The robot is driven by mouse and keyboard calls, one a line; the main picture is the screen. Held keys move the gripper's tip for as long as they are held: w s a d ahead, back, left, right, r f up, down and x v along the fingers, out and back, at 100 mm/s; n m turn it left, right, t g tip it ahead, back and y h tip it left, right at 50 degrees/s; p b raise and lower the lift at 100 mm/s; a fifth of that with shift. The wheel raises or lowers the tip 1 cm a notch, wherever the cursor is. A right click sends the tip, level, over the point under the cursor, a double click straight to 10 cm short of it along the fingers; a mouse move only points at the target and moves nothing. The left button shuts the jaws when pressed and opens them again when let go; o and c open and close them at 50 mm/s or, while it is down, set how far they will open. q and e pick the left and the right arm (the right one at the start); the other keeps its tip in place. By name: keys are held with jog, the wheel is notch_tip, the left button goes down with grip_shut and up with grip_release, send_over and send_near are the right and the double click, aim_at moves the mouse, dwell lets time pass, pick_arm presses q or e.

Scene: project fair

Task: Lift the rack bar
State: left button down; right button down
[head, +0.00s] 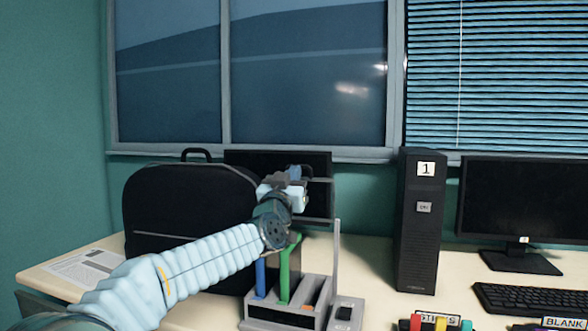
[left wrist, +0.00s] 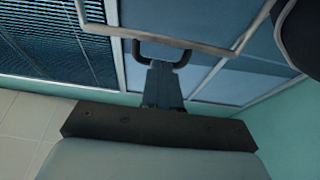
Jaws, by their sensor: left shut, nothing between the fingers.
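The grey rack (head: 285,317) stands on the desk with a blue piece (head: 260,278) and a green piece (head: 284,275) upright in it. A thin grey upright (head: 336,260) rises at its right side. My left gripper (head: 298,173) is above the rack, shut and empty, partly hidden by my own wrist. In the left wrist view a pale bent bar (left wrist: 165,41), which looks like the rack bar, crosses by the fingertips (left wrist: 162,52). I cannot tell whether they touch it. My right gripper is not in view.
A black suitcase (head: 180,215) stands behind my left forearm. A black computer tower (head: 420,225) marked 1 stands right of the rack. A monitor (head: 525,205), keyboard (head: 530,299) and several coloured pieces (head: 435,322) are farther right. The window (head: 300,75) is behind.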

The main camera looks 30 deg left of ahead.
pick_arm(q)
jog(key=shift+w+r, duration=0.1)
jog(key=shift+w, duration=0.2)
jog(key=p+x, duration=0.1)
jog(key=x, duration=0.3)
jog(key=shift+w+a, duration=0.1)
jog(key=shift+w, duration=0.15)
